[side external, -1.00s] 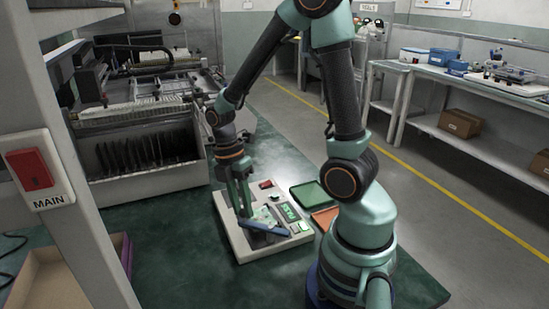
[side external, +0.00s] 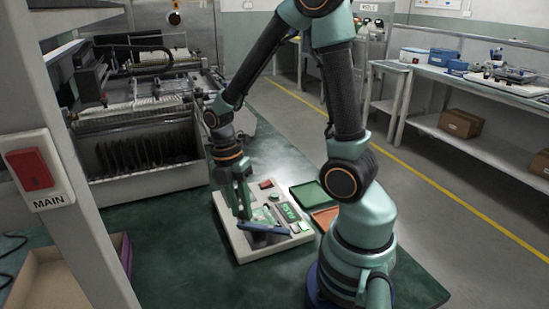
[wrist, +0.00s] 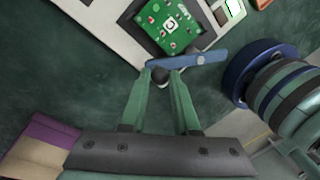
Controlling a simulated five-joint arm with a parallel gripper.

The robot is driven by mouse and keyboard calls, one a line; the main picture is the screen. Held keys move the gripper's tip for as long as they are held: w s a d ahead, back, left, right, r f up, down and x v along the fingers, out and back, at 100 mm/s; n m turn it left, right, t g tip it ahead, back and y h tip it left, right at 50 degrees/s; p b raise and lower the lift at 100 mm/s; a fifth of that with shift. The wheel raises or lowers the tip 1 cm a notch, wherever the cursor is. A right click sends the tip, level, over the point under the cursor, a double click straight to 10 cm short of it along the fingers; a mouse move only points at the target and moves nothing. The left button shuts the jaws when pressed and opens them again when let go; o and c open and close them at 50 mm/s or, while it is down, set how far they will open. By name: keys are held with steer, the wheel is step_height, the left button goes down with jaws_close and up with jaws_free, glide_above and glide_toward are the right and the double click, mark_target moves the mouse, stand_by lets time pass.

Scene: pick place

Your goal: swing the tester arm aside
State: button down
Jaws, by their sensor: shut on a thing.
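The tester is a pale flat box (side external: 240,253) on the dark green bench, and its edge shows in the wrist view (wrist: 105,22). Its blue tester arm (wrist: 200,57) lies across the near edge of a green circuit board (wrist: 168,24), leaving most of the board uncovered. The tester arm also shows in the side view (side external: 268,229). My gripper (wrist: 160,77) is shut on a dark round knob at the left end of the tester arm. In the side view my gripper (side external: 243,212) reaches down over the tester's left part.
A green tray (side external: 308,195) and an orange tray (side external: 326,216) lie to the tester's right, beside my base. A cardboard box with a purple item (side external: 60,285) stands at front left. A machine with a slotted rack (side external: 150,150) stands behind.

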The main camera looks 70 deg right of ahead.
steer(key=shift+s+a+n, duration=0.2)
steer(key=shift+a+n, duration=0.5)
steer(key=shift+n, duration=0.45)
steer(key=shift+s+a+n, duration=0.15)
steer(key=shift+a+n, duration=0.5)
steer(key=shift+n, duration=0.5)
steer(key=c, duration=0.7)
jaws_free()
steer(key=shift+o, duration=0.2)
steer(key=shift+s, duration=0.1)
step_height(320, 180, up, 12)
steer(key=w, duration=0.2)
steer(key=shift+d, duration=0.1)
